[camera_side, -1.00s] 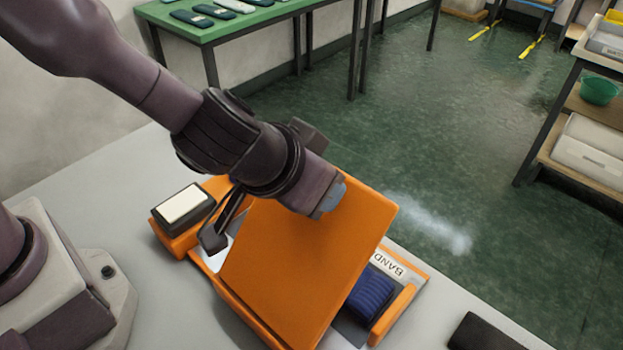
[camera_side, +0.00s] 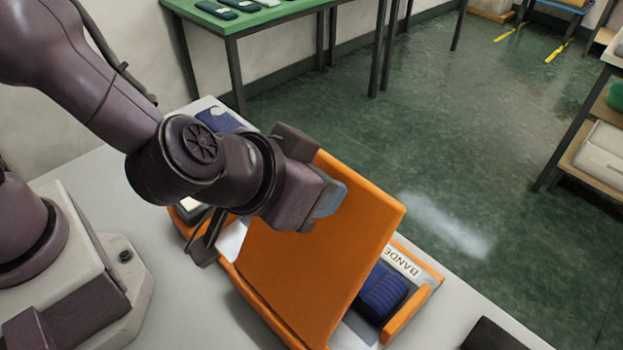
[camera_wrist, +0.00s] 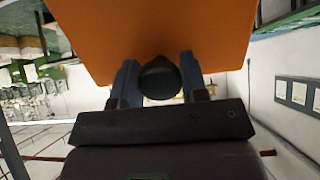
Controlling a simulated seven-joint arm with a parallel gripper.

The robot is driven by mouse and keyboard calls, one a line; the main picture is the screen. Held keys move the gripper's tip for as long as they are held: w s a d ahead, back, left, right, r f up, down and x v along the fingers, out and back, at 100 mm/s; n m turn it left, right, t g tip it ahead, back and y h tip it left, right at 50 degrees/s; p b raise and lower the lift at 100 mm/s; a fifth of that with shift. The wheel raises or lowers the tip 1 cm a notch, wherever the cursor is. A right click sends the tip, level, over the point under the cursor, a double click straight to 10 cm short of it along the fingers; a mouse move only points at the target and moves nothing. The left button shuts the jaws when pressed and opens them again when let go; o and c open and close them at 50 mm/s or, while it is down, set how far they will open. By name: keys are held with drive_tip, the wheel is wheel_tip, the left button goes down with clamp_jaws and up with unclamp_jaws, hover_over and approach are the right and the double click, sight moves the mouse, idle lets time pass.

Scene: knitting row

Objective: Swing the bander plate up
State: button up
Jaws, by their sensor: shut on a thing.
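The orange bander plate (camera_side: 318,260) stands steeply tilted over the orange bander base (camera_side: 402,316). A label reading "BANDE" (camera_side: 404,262) shows on the base, partly covered. A folded dark blue knit piece (camera_side: 381,291) lies on the base beside the plate. My gripper (camera_side: 328,200) is at the plate's upper edge. In the wrist view the plate (camera_wrist: 150,30) fills the top, and my gripper (camera_wrist: 159,82) has its two blue-grey fingers on either side of a dark round knob (camera_wrist: 159,78), shut on it. The knob is hidden in the side view.
A dark flat object (camera_side: 492,335) lies at the table's front right. Another blue knit piece (camera_side: 218,120) lies at the back of the grey table (camera_side: 75,175). A green table (camera_side: 270,15) and a shelf (camera_side: 590,150) stand beyond, with open floor between.

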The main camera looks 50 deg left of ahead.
drive_tip(key=shift+s, duration=0.25)
drive_tip(key=shift+s+r+t, duration=0.2)
drive_tip(key=shift+s+t, duration=0.25)
drive_tip(key=shift+s, duration=0.35)
drive_tip(key=shift+s+r+t, duration=0.2)
drive_tip(key=shift+s+t, duration=0.25)
drive_tip(key=shift+s, duration=0.3)
drive_tip(key=shift+s, duration=0.1)
drive_tip(key=shift+s+r+t, duration=0.15)
drive_tip(key=shift+s+t, duration=0.65)
drive_tip(key=shift+s, duration=0.75)
drive_tip(key=shift+s, duration=0.15)
drive_tip(key=shift+s+f+t, duration=0.2)
drive_tip(key=shift+s+t, duration=0.6)
drive_tip(key=shift+s, duration=0.75)
